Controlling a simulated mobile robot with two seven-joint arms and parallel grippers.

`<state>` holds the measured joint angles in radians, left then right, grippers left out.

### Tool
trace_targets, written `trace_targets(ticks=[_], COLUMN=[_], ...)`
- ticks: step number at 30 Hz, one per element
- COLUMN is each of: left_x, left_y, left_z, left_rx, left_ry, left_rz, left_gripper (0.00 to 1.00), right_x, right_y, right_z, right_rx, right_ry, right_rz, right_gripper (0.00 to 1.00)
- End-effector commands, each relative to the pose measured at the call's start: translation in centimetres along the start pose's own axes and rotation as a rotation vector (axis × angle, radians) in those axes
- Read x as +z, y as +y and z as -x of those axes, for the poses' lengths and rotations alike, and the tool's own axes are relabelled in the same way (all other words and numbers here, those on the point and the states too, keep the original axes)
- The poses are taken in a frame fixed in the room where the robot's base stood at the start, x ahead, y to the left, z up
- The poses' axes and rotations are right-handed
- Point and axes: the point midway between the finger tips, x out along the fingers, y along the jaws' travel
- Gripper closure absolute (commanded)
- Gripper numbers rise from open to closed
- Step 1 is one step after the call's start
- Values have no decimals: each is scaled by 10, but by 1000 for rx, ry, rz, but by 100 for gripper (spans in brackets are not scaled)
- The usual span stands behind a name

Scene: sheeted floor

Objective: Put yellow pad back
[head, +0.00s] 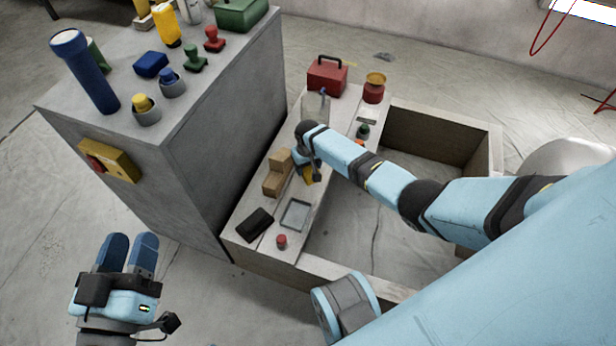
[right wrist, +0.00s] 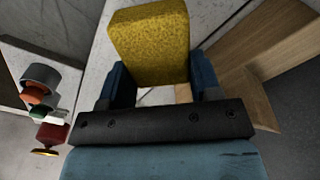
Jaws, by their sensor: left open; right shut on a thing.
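The yellow pad (right wrist: 150,45) is a rough-surfaced block. In the right wrist view it sits between the two blue fingers of my right gripper (right wrist: 153,85), which is shut on it. In the head view only a small part of the yellow pad (head: 309,177) shows under my right wrist, over the plank beside the wooden blocks. Whether it touches the plank is hidden. My left gripper (head: 129,250) is open and empty over the floor at lower left, far from the pad.
Wooden blocks (head: 275,178) stand close to my right gripper. On the planks are a grey square tray (head: 296,214), a black block (head: 255,224), a red knob (head: 282,241), a red toolbox (head: 327,76) and a red jar (head: 374,88). A tall grey cabinet (head: 185,160) carries several items.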

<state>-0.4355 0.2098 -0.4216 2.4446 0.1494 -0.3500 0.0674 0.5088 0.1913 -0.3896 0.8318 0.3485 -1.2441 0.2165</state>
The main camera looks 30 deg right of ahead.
Motion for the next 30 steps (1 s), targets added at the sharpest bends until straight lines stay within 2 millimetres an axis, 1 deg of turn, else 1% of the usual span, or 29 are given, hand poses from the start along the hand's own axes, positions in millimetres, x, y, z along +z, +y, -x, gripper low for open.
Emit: trace_targets(ticks=[4, 7, 9, 19, 20, 21, 22, 23, 30], left_x=[22, 33, 36, 37, 36, 36, 36, 36, 36], left_y=[-4, -5, -5, -5, -5, -5, -5, -5, -5], left_z=[0, 0, 1, 1, 1, 1, 1, 1, 1], left_rx=[5, 10, 12, 12, 12, 12, 12, 12, 12], left_ry=[-55, -96, -113, -122, -122, -122, -122, -122, -122], left_rz=[0, 2, 2, 3, 3, 3, 3, 3, 3], left_gripper=[57, 57, 57, 57, 57, 57, 57, 57, 57], right_x=[2, 2, 2, 2, 2, 2, 2, 2, 2], right_y=[0, -1, -1, -1, -1, -1, -1, -1, 0], right_z=[-26, -39, -43, -43, -43, -42, -42, -42, -42], right_rx=[0, 0, 0, 0, 0, 0, 0, 0, 0], right_ry=[-3, -3, -2, -1, -1, -1, -1, -1, -1], right_rz=[0, 0, 0, 0, 0, 0, 0, 0, 0], right_gripper=[64, 64, 64, 64, 35, 26, 19, 17, 17])
